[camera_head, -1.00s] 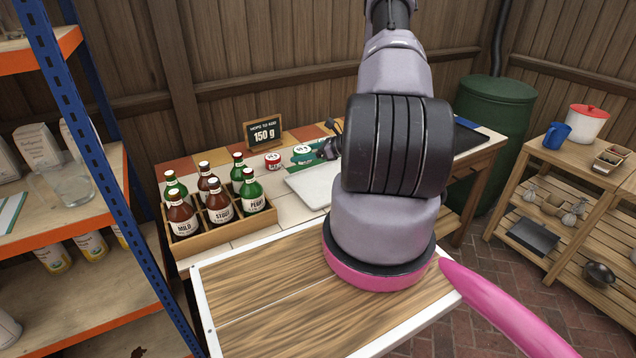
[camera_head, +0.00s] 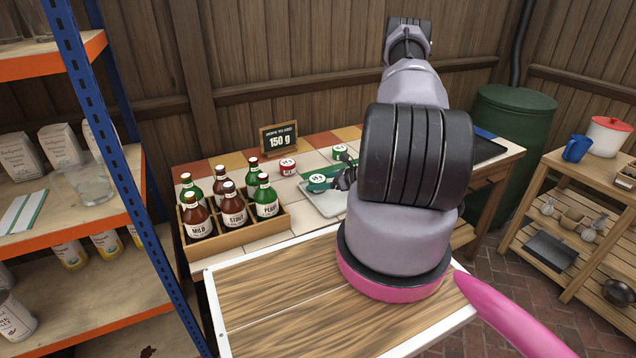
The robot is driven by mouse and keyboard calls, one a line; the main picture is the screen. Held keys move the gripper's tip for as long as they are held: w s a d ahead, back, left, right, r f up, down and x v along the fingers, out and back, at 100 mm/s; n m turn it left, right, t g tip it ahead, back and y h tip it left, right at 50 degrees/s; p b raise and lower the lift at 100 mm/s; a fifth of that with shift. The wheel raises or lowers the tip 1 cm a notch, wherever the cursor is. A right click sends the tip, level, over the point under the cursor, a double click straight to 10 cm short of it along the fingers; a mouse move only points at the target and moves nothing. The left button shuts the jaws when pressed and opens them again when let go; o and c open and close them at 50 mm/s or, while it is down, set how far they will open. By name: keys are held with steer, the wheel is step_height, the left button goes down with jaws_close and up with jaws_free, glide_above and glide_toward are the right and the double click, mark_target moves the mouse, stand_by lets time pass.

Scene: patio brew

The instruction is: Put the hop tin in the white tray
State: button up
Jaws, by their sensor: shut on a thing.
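My gripper (camera_head: 340,178) is shut on a green tin (camera_head: 319,183) with a pale label, too small to read. The tin is at the left of the jaws, over the white tray (camera_head: 326,207) on the tiled counter. I cannot tell whether the tin touches the tray's floor. My arm hides the tray's right side and part of the gripper. A second green tin (camera_head: 340,152) stands behind the tray, and a red tin (camera_head: 288,167) stands behind it to the left.
A wooden crate of bottles (camera_head: 237,231) stands left of the tray. A sign reading 150 g (camera_head: 279,138) stands at the back. A shelf rack (camera_head: 95,120) rises at the left. A dark flat item (camera_head: 487,151) lies on the counter's right end.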

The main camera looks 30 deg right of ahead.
steer(key=o, duration=1.3)
